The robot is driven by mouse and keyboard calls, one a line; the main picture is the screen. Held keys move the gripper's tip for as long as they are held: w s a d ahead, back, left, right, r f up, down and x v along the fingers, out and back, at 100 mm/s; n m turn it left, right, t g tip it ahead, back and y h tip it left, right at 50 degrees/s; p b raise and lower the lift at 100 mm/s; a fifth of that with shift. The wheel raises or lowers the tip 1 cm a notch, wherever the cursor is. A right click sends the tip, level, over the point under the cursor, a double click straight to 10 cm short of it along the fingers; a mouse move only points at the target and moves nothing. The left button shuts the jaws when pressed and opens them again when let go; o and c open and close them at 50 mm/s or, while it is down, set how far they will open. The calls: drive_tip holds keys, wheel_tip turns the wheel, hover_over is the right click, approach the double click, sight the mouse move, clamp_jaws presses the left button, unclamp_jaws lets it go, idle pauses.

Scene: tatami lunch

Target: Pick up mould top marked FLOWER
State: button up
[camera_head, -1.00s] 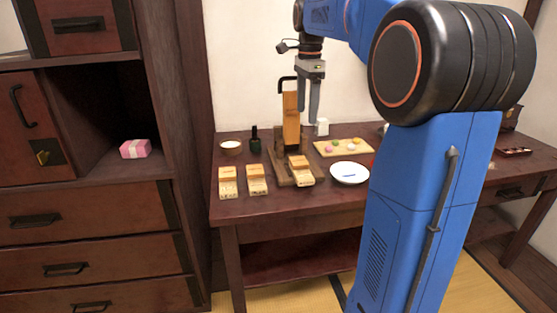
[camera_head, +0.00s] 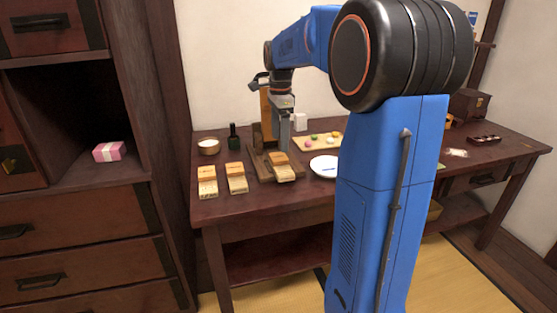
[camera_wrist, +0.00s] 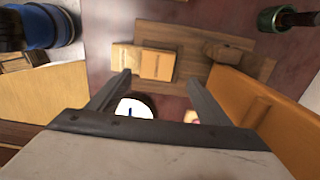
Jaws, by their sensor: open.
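Three pale wooden moulds with darker tops show in the head view: a left one (camera_head: 207,182), a middle one (camera_head: 237,178) and a right one (camera_head: 284,170). The right one lies on a dark wooden board (camera_head: 262,173); the other two are on the table. I cannot read FLOWER on any top. In the wrist view a mould (camera_wrist: 143,62) lies on a wooden board (camera_wrist: 200,38), ahead of the fingertips. My gripper (camera_head: 284,148) is open and empty, pointing down behind the right mould; its two fingers show apart in the wrist view (camera_wrist: 157,85).
A tall orange-brown wooden piece (camera_head: 265,107) stands beside my gripper. A white plate (camera_head: 324,166), a board with coloured sweets (camera_head: 305,144), a dark green bottle (camera_head: 233,138) and a small bowl (camera_head: 208,146) are nearby. A cabinet with a pink box (camera_head: 109,152) stands left.

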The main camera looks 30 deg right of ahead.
sight(279, 157)
drive_tip(key=shift+s+a+f, duration=0.15)
drive_tip(key=shift+a+f, duration=0.05)
drive_tip(key=shift+f, duration=1.2)
drive_tip(key=shift+s+a+f, duration=0.1)
drive_tip(key=shift+a+f, duration=0.1)
drive_tip(key=shift+f, duration=1.15)
drive_tip(key=shift+c, duration=0.6)
drive_tip(key=c, duration=1)
